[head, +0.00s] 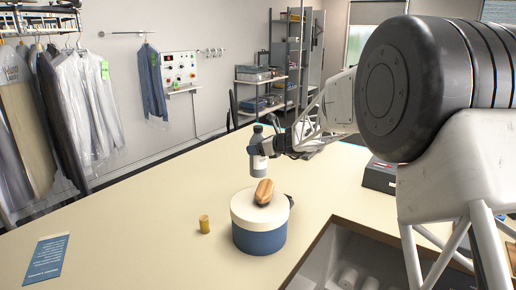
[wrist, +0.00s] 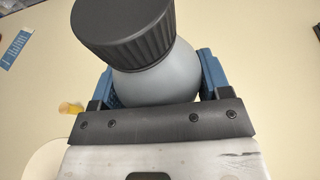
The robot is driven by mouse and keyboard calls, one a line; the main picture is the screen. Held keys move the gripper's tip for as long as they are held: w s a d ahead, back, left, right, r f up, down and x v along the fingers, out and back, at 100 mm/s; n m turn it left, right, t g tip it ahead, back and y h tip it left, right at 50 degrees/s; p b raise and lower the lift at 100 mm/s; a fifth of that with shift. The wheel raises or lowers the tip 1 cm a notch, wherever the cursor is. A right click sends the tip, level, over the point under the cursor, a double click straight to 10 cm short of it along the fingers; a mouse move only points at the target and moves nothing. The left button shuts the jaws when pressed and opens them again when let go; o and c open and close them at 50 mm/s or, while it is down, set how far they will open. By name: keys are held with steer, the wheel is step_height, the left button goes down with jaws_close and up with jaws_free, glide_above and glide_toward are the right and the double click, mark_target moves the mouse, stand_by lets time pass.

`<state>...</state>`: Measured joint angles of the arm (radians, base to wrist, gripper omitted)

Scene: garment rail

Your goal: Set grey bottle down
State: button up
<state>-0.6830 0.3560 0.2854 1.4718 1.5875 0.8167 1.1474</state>
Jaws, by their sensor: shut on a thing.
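The grey bottle (head: 258,150) has a dark cap and a pale label and stands upright in my gripper (head: 272,148). In the wrist view the bottle (wrist: 155,78) shows its black ribbed cap and grey shoulder between the blue-padded fingers of my gripper (wrist: 160,85). The gripper is shut on the bottle. In the head view the bottle is behind the round box, over the cream table (head: 150,220). I cannot tell whether its base touches the table, as its lower end is close to the box and bread roll.
A blue card (head: 47,258) lies at the left. An open recess (head: 345,262) is at the front right. The table's left middle is clear.

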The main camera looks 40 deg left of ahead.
steer(key=shift+r, duration=0.1)
steer(key=s+a+n+g+h, duration=0.1)
steer(key=s+a+n+g, duration=0.2)
steer(key=s+a, duration=0.3)
steer(key=s+a+n+g+h, duration=0.1)
steer(key=s+a+n+g, duration=0.2)
steer(key=s, duration=0.9)
steer(key=a+g, duration=0.1)
steer(key=a, duration=0.2)
steer(key=shift+r, duration=0.1)
steer(key=shift+f, duration=2.5)
steer(key=shift+f, duration=0.1)
steer(key=shift+f, duration=2.4)
steer(key=shift+f, duration=0.15)
